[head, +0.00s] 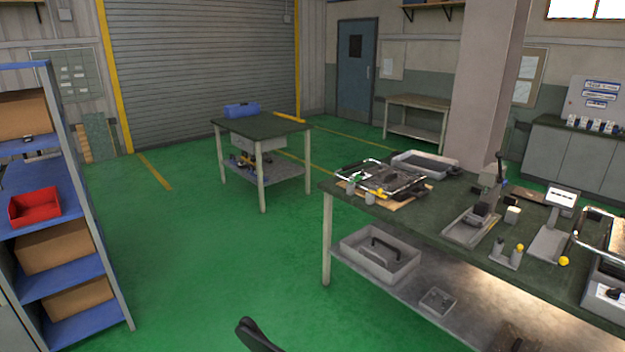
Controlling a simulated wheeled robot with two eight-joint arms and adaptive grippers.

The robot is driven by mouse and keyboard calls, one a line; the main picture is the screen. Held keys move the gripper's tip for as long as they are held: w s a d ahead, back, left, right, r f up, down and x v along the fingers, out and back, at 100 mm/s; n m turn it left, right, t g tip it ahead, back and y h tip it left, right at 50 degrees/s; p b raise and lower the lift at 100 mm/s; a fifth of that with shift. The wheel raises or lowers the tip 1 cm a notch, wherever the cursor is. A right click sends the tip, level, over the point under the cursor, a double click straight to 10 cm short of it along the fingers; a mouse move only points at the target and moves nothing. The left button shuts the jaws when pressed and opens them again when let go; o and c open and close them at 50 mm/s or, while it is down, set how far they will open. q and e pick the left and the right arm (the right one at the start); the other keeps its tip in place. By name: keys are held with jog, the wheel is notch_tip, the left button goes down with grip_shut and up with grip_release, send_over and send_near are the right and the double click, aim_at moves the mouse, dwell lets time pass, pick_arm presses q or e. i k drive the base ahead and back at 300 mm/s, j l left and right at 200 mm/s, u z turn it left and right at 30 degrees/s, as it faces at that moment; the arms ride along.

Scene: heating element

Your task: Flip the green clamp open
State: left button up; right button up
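I cannot make out a green clamp at this distance. The dark green workbench (430,215) on the right holds several small fixtures. A metal frame of bent tubes (382,178) lies at the bench's left end. A dark curved part, seemingly of my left gripper (258,336), shows at the bottom edge, apart from the bench.
A grey tray (425,165) lies at the bench's back left. A grey bin (352,250) is on its lower shelf. A blue shelf unit with a red bin (34,206) stands at the left. A smaller table (262,126) stands farther back. Green floor between them is clear.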

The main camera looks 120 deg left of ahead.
aim_at(358, 177)
jog(key=u, duration=3.75)
jog(key=i+z, duration=0.1)
jog(key=i, duration=0.4)
jog(key=i+j+z, duration=0.1)
jog(key=i, duration=0.4)
jog(key=i+j+z, duration=0.1)
jog(key=i, duration=0.4)
jog(key=i+j+z, duration=0.1)
jog(key=i+j, duration=0.15)
jog(key=i, duration=0.25)
jog(key=i+j+z, duration=0.1)
jog(key=i, duration=0.35)
jog(key=i+j+z, duration=0.1)
jog(key=i+j, duration=0.25)
jog(key=i, duration=0.15)
jog(key=i+j+z, duration=0.1)
jog(key=i+j, duration=0.2)
jog(key=i, duration=0.15)
